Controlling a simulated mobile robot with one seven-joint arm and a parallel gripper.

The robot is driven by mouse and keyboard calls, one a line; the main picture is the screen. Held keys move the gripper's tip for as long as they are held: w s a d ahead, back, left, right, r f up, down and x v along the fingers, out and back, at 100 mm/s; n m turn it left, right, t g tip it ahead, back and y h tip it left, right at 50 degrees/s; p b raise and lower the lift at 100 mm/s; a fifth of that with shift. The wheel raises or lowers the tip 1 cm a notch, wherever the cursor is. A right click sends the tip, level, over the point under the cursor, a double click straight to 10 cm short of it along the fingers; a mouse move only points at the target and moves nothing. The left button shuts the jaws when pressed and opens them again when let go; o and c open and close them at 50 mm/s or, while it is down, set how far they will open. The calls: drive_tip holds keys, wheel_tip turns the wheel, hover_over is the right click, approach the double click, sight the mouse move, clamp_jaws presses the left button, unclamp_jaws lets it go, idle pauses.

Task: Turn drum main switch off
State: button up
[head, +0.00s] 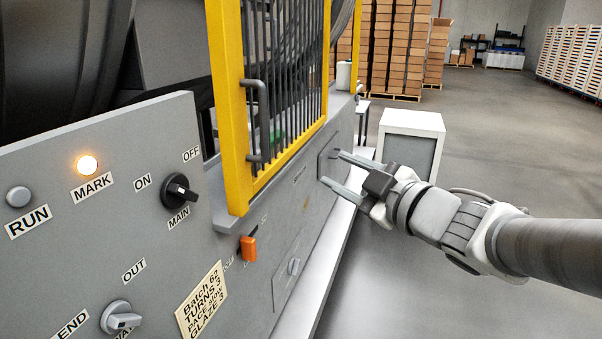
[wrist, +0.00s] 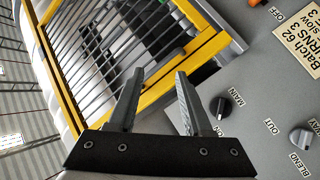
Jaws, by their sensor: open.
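The main switch (head: 180,187) is a black rotary knob on the grey control panel, with MAIN below it, ON to its upper left and OFF to its upper right. I cannot clearly tell which label its handle points to. It also shows in the wrist view (wrist: 221,105), to the right of my fingers. My gripper (head: 330,168) is open and empty, well to the right of the switch in the head view, beyond the yellow guard's near post. In the wrist view my gripper (wrist: 160,74) has its fingers apart against the guard, touching nothing that I can make out.
The yellow barred guard (head: 233,110) juts out beside the switch. An orange switch (head: 248,247), a grey knob (head: 120,317), a RUN button (head: 18,196) and a lit MARK lamp (head: 87,163) share the panel. A white cabinet (head: 412,122) stands behind my gripper; the floor at right is clear.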

drive_tip(key=s+a+f+n+g+y, duration=0.2)
drive_tip(key=s+a+n+g+y, duration=0.1)
drive_tip(key=a+n+y, duration=0.1)
drive_tip(key=n+g+y, duration=0.3)
drive_tip(key=n+g, duration=0.1)
drive_tip(key=g, duration=0.2)
approach(186, 193)
drive_tip(key=x, duration=0.9)
clamp_jaws()
